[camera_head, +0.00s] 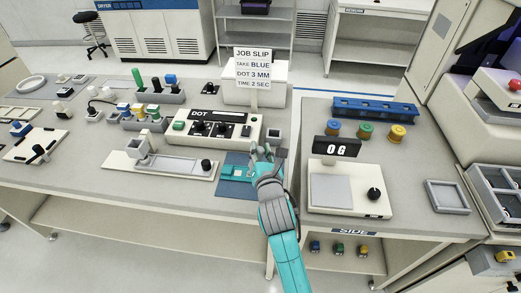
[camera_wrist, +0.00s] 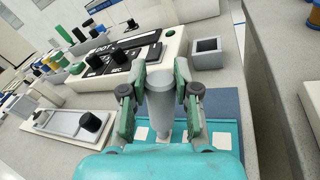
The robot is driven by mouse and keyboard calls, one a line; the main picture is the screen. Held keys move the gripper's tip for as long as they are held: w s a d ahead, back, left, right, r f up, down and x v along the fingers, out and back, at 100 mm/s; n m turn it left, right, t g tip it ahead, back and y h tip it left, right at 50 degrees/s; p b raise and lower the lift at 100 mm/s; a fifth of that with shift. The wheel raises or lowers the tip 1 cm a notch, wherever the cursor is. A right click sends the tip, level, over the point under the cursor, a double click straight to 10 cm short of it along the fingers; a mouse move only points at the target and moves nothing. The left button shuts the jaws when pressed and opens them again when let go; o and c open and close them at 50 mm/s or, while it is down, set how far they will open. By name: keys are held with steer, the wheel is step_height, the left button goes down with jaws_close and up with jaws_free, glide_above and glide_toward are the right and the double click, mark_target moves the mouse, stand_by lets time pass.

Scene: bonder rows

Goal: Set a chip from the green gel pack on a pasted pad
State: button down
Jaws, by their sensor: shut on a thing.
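My gripper (camera_head: 262,150) is above the right part of a dark blue mat (camera_head: 232,189). In the wrist view its fingers (camera_wrist: 160,90) are shut on a grey, tapered cylinder (camera_wrist: 162,97), held roughly upright. On the mat lies a teal board (camera_head: 229,171), with pale square pads (camera_wrist: 141,133) showing beneath and beside the gripper in the wrist view. Paste on the pads cannot be made out. I cannot identify the green gel pack or a chip.
A dispenser box marked DOT (camera_head: 215,127) stands behind the mat, with a small grey square holder (camera_head: 273,134) to its right. A job slip (camera_head: 253,66) reads TAKE BLUE, DOT 3 MM, TIME 2 SEC. A scale (camera_head: 345,188) reading 0 G is right, across a gap.

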steer(key=shift+r, duration=3.45)
